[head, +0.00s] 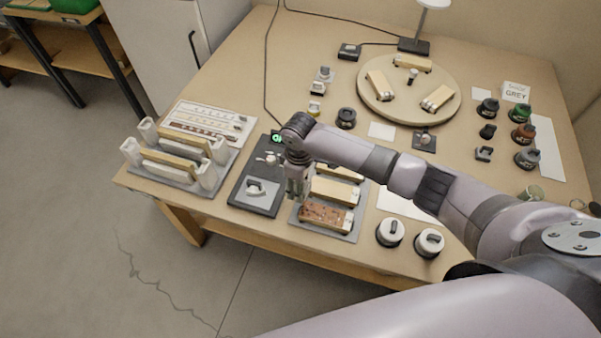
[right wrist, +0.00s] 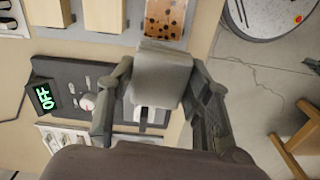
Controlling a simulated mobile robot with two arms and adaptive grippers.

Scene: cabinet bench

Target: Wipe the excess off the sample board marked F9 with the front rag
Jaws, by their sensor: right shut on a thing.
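My right gripper (head: 297,190) hangs over the front of the bench, between the dark plate and the tray of boards. In the right wrist view my right gripper (right wrist: 158,78) is shut on a pale grey block-like pad (right wrist: 162,72), which may be the rag; I cannot tell for sure. A board with a speckled brown face (head: 325,217) lies at the front of the grey tray (head: 345,237), close to the gripper's right. It also shows in the right wrist view (right wrist: 166,18). No F9 mark is legible. My left gripper is not in view.
A rack (head: 180,184) stands left. Two round white-topped pots (head: 390,232) stand right of the tray. A turntable (head: 445,112) is at the back.

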